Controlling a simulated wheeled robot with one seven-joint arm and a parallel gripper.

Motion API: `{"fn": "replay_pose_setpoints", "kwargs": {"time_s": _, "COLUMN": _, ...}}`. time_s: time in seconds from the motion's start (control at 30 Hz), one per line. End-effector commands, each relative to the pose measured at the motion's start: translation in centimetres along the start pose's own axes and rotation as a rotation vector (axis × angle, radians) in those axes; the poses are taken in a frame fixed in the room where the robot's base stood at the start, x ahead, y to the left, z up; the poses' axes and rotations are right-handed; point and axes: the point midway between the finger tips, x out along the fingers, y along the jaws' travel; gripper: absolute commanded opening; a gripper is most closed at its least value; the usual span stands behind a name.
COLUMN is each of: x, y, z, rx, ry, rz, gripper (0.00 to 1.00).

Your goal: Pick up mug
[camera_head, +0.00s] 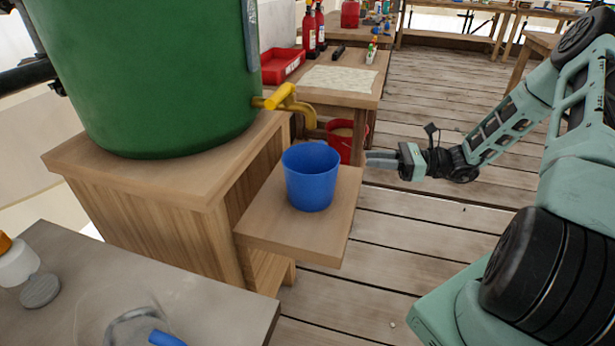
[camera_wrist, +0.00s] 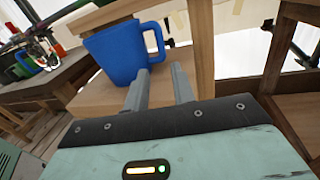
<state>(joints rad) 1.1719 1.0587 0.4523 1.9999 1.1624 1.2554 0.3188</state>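The mug (camera_head: 311,178) is blue and stands upright on a small wooden shelf (camera_head: 285,240) under the yellow tap. In the wrist view the mug (camera_wrist: 117,52) is ahead and left of centre, with its handle on the right. The handle is hidden in the head view. My gripper (camera_head: 368,159) is to the right of the mug, at the shelf's right edge. In the wrist view my gripper's fingers (camera_wrist: 160,85) are apart with nothing between them. The left fingertip appears close below the handle; I cannot tell if they touch.
A green barrel (camera_head: 150,75) with a yellow tap (camera_head: 285,99) stands on a wooden cabinet (camera_head: 150,190) beside the shelf. A red bucket (camera_head: 346,140) is behind the shelf. A grey table (camera_head: 210,305) is in front. The plank floor at right is open.

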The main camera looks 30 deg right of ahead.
Motion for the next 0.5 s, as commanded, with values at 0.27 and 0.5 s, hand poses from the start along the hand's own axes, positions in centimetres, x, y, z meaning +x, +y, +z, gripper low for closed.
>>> {"fn": "replay_pose_setpoints", "kwargs": {"time_s": 0.27, "x": 6.1, "y": 0.2, "z": -0.1, "rx": -0.001, "ry": 0.001, "rz": 0.008, "gripper": 0.25}}
{"fn": "replay_pose_setpoints", "kwargs": {"time_s": 0.5, "x": 9.9, "y": 0.1, "z": -0.2, "rx": -0.003, "ry": 0.003, "rz": 0.007, "gripper": 0.25}}
